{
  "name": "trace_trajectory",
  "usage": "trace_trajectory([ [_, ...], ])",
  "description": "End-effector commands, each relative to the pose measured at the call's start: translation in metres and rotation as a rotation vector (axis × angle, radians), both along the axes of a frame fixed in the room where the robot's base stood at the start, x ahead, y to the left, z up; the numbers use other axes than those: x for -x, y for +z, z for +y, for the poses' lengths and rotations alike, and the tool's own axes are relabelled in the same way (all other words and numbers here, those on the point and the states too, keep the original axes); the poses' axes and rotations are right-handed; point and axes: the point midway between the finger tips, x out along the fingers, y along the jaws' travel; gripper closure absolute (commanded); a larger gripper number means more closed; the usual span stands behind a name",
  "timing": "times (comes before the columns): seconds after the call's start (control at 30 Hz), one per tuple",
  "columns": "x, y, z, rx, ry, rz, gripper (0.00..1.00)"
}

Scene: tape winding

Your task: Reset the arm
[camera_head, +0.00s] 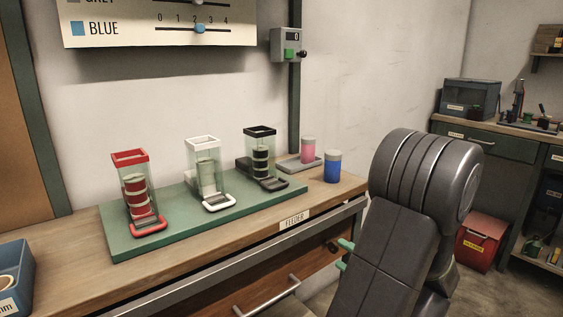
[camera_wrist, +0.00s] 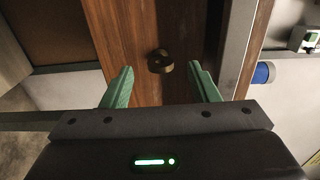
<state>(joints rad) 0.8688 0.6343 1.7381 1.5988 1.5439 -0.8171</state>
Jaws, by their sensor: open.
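My gripper (camera_head: 344,255) shows in the head view as two green fingers in front of the bench's wooden drawer front, partly hidden by my dark arm at right. In the wrist view my gripper (camera_wrist: 161,68) is open, its green fingers apart and empty. A dark round knob (camera_wrist: 160,61) on the wooden front appears between the fingertips; I cannot tell how far off it is. My arm is bent and raised in front of the bench's right end.
The wooden bench (camera_head: 75,251) carries a green board (camera_head: 122,246) with red, white and black dispensers. A pink cup (camera_head: 308,150) and a blue cup (camera_head: 332,167) stand at its right end. A red bin (camera_head: 481,243) stands on the floor at right.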

Motion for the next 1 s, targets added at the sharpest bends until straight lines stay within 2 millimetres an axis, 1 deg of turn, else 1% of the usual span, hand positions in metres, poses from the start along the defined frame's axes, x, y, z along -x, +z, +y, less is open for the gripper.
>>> trace_trajectory([
  [0.03, -0.006, -0.002, 0.006, 0.001, 0.003, 0.0, 0.45],
  [0.1, -0.013, -0.001, 0.011, 0.001, 0.003, -0.001, 0.45],
  [0.33, -0.026, 0.0, 0.02, 0.0, 0.0, -0.001, 0.45],
  [0.77, -0.024, 0.0, 0.018, -0.005, -0.001, 0.004, 0.45],
  [0.87, -0.019, 0.0, 0.014, -0.001, -0.002, 0.002, 0.45],
  [1.0, -0.005, 0.002, 0.002, -0.001, -0.005, 0.002, 0.45],
])
